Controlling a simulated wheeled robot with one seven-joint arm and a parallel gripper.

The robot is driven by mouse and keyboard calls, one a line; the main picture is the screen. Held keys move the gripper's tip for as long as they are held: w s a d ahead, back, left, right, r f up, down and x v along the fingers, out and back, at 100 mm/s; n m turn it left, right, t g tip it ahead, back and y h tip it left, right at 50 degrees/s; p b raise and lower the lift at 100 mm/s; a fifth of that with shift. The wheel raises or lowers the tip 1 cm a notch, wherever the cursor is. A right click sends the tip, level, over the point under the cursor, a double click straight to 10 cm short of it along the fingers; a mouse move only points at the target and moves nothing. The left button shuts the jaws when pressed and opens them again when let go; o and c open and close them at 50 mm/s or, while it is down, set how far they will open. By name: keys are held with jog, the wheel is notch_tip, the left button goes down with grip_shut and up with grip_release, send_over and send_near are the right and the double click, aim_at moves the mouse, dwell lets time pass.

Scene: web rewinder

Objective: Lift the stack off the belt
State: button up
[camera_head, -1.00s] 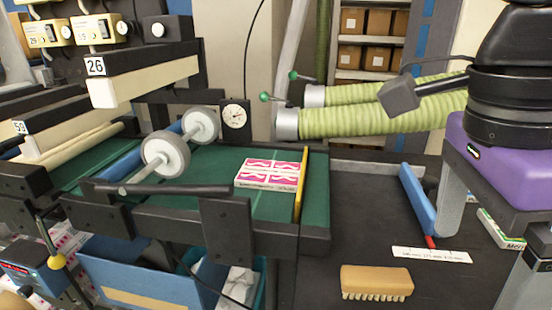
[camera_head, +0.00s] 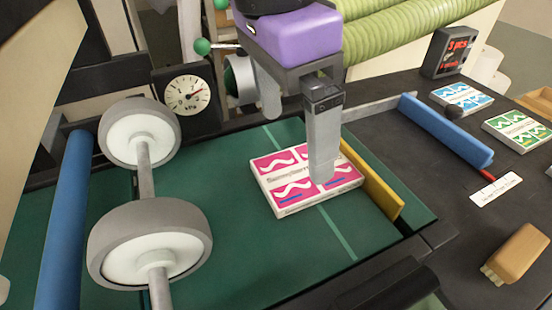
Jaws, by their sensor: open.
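The stack (camera_head: 286,188) is a flat block of pink and white printed cards or packs. It lies on the green belt (camera_head: 225,245), its right side close to the yellow stop bar (camera_head: 372,186). My gripper (camera_head: 297,148) hangs over the stack under its purple body. Its jaws are open with nothing held. The nearer grey finger crosses in front of the stack and hides part of its top and far right.
Two grey rollers (camera_head: 150,243) on a shaft stand left of the stack. A dial gauge (camera_head: 187,96) and a green-knobbed lever (camera_head: 202,46) are behind. Right of the belt are a blue fence (camera_head: 445,130), a brush (camera_head: 516,254), a label strip and blue and green packs.

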aim_at(305, 169)
jog(key=shift+d+f, duration=0.25)
jog(key=shift+f, duration=0.6)
jog(key=f, duration=0.1)
jog(key=d+f+p, duration=0.1)
jog(key=w+f, duration=0.1)
jog(key=f, duration=0.1)
jog(key=shift+d+p, duration=0.2)
jog(key=shift+p, duration=0.1)
jog(key=shift+w+f, duration=0.1)
jog(key=shift+f, duration=0.45)
jog(key=shift+d, duration=0.1)
jog(key=c, duration=1.4)
jog(key=shift+r, duration=0.15)
